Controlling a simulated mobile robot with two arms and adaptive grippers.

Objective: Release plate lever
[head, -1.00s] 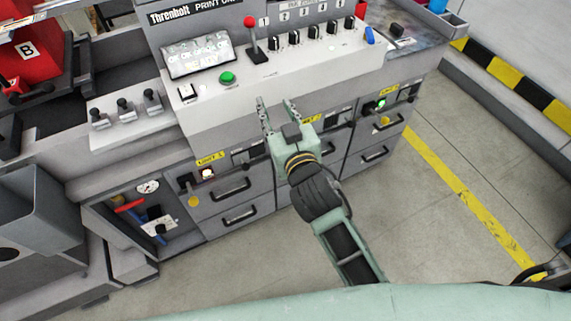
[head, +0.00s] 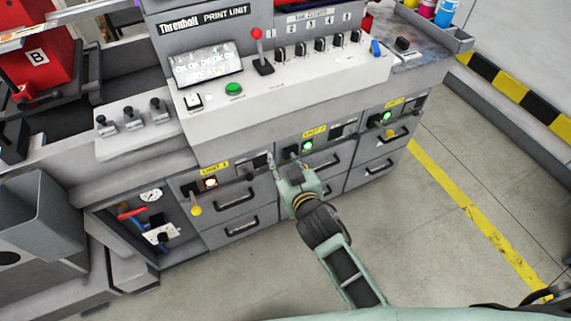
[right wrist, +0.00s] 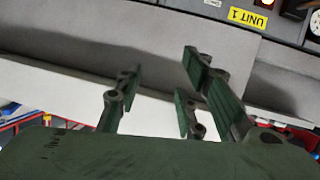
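A yellow-knobbed lever (head: 196,210) hangs below the lit orange lamp on the Unit 1 front; a similar yellow knob (head: 390,133) shows at the right-hand unit. I cannot tell which lever is the plate lever. A red-knobbed lever (head: 257,33) stands upright on the console. My right gripper (head: 284,163) is open and empty, in front of the panel between Unit 1 and Unit 2, right of the Unit 1 lever and apart from it. It hides part of Unit 2's front. In the right wrist view its fingers (right wrist: 160,95) are spread, with the Unit 1 label (right wrist: 248,18) beyond. My left gripper is not in view.
Drawers with dark handles (head: 243,227) fill the lower front. The sloped console carries a green button (head: 234,88) and several black knobs. A recess with a gauge (head: 151,195) and red and blue handles is at the left. Open floor (head: 420,240) lies to the right.

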